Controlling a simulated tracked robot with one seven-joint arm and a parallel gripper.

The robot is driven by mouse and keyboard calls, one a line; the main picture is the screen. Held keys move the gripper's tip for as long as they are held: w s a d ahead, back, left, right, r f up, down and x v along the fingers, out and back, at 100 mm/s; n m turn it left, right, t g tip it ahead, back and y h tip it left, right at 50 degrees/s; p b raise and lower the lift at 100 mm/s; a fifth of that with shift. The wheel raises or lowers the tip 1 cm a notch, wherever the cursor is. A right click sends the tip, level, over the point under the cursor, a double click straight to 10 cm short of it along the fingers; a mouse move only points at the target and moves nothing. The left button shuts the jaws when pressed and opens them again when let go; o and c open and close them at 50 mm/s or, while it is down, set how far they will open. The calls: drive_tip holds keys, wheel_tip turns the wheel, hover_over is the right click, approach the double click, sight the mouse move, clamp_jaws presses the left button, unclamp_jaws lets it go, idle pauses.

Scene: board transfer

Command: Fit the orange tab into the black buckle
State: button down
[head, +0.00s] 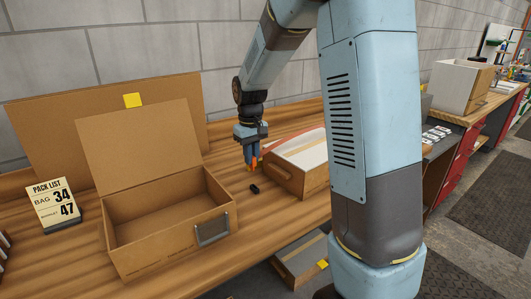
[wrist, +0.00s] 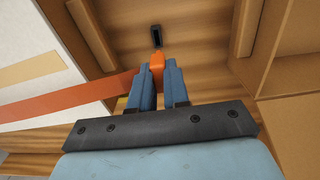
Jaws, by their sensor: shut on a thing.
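The black buckle (head: 254,189) lies on the wooden table between the open cardboard box and the drawer-like box. It also shows in the wrist view (wrist: 157,36), with its dark slot facing my gripper. My gripper (head: 251,159) is shut on the orange tab (wrist: 157,66), which sticks out past the fingertips. The tab also shows in the head view (head: 256,162), above and behind the buckle. In the wrist view the tab's tip is just short of the buckle and in line with it, apparently apart. An orange-red strap (wrist: 85,99) runs left from the tab.
The open cardboard box (head: 150,245) stands left of the buckle, its lid up. A pack list sign (head: 62,212) stands at the far left. Bare table (head: 225,165) shows between the boxes.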

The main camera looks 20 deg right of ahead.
drive_tip(key=shift+s+d+f, duration=0.1)
drive_tip(key=shift+f, duration=0.55)
drive_tip(key=shift+s+d+f, duration=0.1)
drive_tip(key=shift+f, duration=0.5)
drive_tip(key=shift+d+f, duration=0.1)
drive_tip(key=shift+f, duration=1.5)
drive_tip(key=shift+f, duration=1.4)
drive_tip(key=c, duration=1)
unclamp_jaws()
drive_tip(key=shift+c, duration=0.2)
drive_tip(key=shift+r, duration=0.1)
wheel_tip(320, 180, up, 13)
drive_tip(key=shift+r, duration=0.2)
